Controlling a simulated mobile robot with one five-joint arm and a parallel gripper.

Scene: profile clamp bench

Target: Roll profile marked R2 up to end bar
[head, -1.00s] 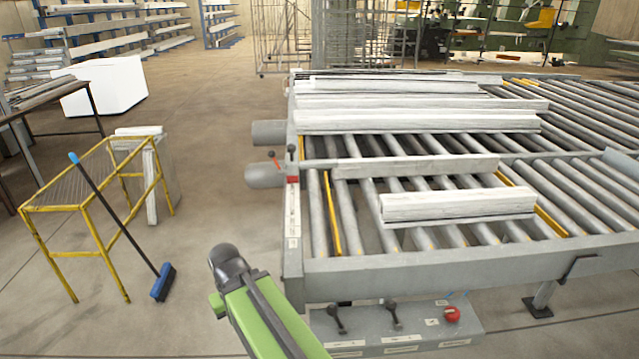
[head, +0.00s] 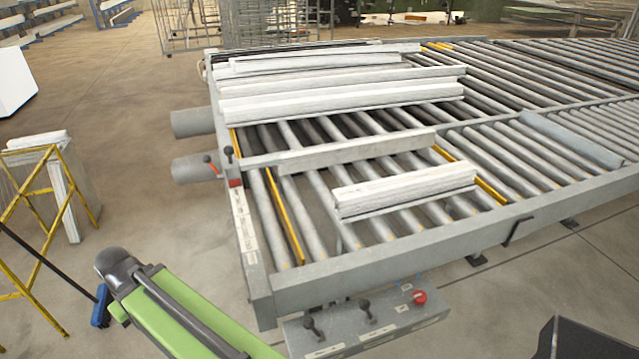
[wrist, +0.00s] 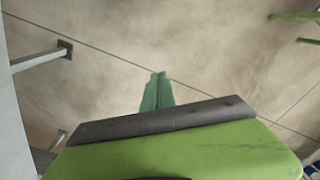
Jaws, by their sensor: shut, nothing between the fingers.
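A white profile (head: 405,190) lies across the rollers in the front section of the roller table (head: 400,250). No R2 mark is readable on it. Behind it a pale grey bar (head: 360,149) crosses the table. More white profiles (head: 340,100) lie on the rollers further back. A blue-grey bar (head: 571,139) lies at a slant on the right part of the table; I cannot tell whether it is the end bar. My gripper (wrist: 157,88) shows only in the wrist view, shut and empty, with bare concrete floor beyond its green fingers. It touches none of the profiles.
A control box (head: 365,325) with black levers and a red knob (head: 419,297) sits below the table's front edge. A yellow trestle (head: 72,185) and a blue broom (head: 101,306) stand at the left. A dark box (head: 590,340) shows at lower right. Floor is open between trestle and table.

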